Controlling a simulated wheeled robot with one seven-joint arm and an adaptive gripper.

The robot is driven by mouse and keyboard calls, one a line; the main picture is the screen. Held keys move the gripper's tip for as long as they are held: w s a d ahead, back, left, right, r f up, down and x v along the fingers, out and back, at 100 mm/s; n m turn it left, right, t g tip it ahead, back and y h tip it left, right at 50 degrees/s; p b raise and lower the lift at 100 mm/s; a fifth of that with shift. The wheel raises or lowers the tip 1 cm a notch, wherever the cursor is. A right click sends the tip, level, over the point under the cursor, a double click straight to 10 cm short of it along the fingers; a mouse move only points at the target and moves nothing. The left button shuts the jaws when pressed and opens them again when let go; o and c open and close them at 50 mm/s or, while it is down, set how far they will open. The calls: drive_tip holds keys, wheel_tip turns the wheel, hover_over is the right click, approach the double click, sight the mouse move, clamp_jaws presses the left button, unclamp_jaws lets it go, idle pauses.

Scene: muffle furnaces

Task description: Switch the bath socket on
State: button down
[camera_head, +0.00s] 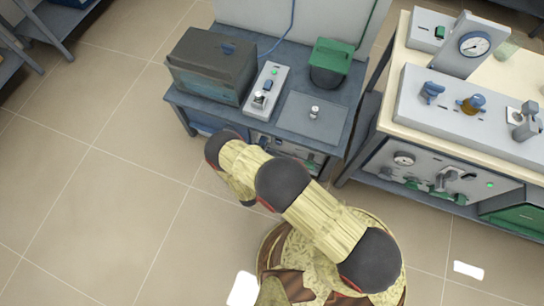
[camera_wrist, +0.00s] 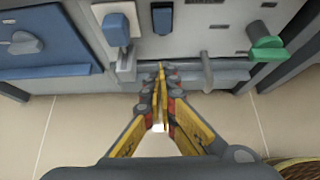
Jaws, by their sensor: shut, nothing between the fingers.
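My gripper (camera_wrist: 160,70) is shut and empty, its fingertips close to the lower part of a grey front panel in the wrist view. A white plate with a blue rocker-like switch (camera_wrist: 117,28) is on that panel, above and left of the fingertips. A small blue part in a dark recess (camera_wrist: 162,18) is straight above them. No label tells which of these belongs to the bath socket. Whether the fingertips touch the panel is unclear. In the head view my arm hides the gripper and part of the panel (camera_head: 290,150) below the blue-grey bench.
In the wrist view a green handle (camera_wrist: 266,48) sticks out at the right, a grey bar (camera_wrist: 207,72) crosses low, and a blue panel with a knob (camera_wrist: 25,42) is at the left. The head view shows a dark box (camera_head: 212,68) on the bench and open floor at the left.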

drive_tip(key=s, duration=0.1)
drive_tip(key=s+a+r, duration=0.1)
drive_tip(key=s+p, duration=0.1)
drive_tip(key=s, duration=0.1)
drive_tip(key=shift+a+r, duration=0.15)
drive_tip(key=shift+r, duration=0.1)
idle(0.3)
